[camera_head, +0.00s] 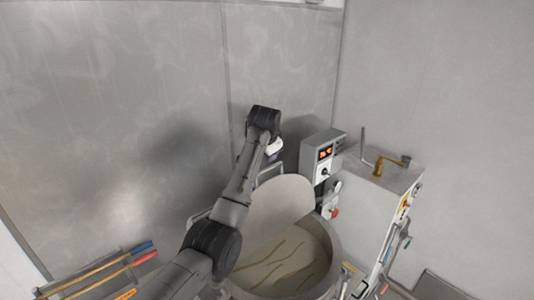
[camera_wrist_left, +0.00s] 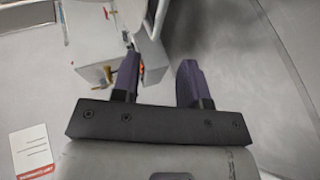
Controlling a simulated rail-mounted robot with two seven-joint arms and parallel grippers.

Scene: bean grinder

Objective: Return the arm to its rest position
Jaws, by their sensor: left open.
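My left arm (camera_head: 232,205) reaches up from the bottom of the head view, in front of the grey metal wall. My left gripper is mostly hidden behind the last arm link, and only a small pale part shows beside it. In the left wrist view my left gripper (camera_wrist_left: 160,78) has its two dark purple fingers apart with nothing between them. It is raised in the air above and behind the grinder pot. My right gripper is not in view.
A round metal pot (camera_head: 320,285) with pale contents stands below the arm, its lid (camera_head: 285,208) raised. A control box (camera_head: 322,155) with a red display and a white cabinet (camera_head: 372,198) stand to the right. Tools with coloured handles (camera_head: 110,270) lie at lower left.

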